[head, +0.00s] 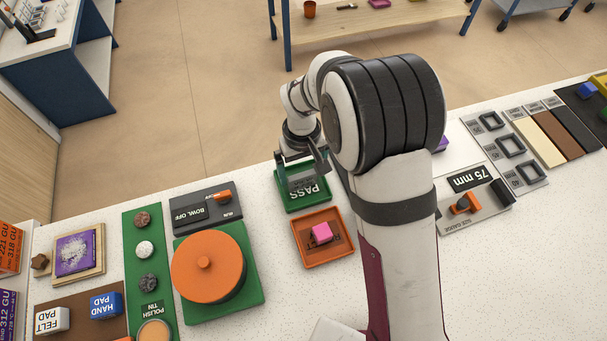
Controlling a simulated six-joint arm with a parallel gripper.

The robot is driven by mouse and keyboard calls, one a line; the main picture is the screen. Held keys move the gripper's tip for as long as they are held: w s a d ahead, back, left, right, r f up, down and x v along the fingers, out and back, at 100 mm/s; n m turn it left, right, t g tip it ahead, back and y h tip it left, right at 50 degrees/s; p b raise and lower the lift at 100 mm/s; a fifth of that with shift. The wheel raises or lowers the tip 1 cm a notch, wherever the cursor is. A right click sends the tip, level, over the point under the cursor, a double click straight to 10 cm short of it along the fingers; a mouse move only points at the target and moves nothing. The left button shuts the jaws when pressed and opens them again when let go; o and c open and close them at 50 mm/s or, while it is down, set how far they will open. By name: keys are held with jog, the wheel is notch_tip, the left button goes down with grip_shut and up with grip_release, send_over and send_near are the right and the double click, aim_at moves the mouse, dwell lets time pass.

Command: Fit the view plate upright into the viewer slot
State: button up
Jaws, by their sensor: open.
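My gripper (303,168) is open, pointing down above the green PASS tray (290,207). Its fingers cover part of the tray's interior, and I cannot tell whether anything lies between them. I cannot make out the view plate or the viewer slot for certain. My arm hides much of the table's middle right. A purple thing (441,145) peeks out from behind my arm beside a white panel (462,146), mostly hidden.
An orange tray (345,255) holding a pink block (321,233) is just in front of the PASS tray. The 75 mm size gauge (472,212) is right of my arm. Speckled tabletop (285,305) is bare in front.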

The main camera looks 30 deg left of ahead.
notch_tip(320, 180, down, 3)
jog(key=shift+r, duration=0.15)
jog(key=c, duration=1.1)
jog(key=shift+r, duration=0.1)
jog(key=r, duration=0.2)
jog(key=d+r, duration=0.1)
jog(key=r, duration=0.1)
jog(key=shift+w+r, duration=0.15)
jog(key=shift+r, duration=0.15)
jog(key=d+r, duration=0.4)
jog(key=d, duration=0.4)
jog(key=s+d+r, duration=0.1)
jog(key=d+r, duration=0.4)
jog(key=d, duration=0.2)
jog(key=d+r, duration=0.4)
jog(key=d, duration=0.4)
jog(key=shift+s+d+r, duration=0.3)
jog(key=shift+r, duration=0.1)
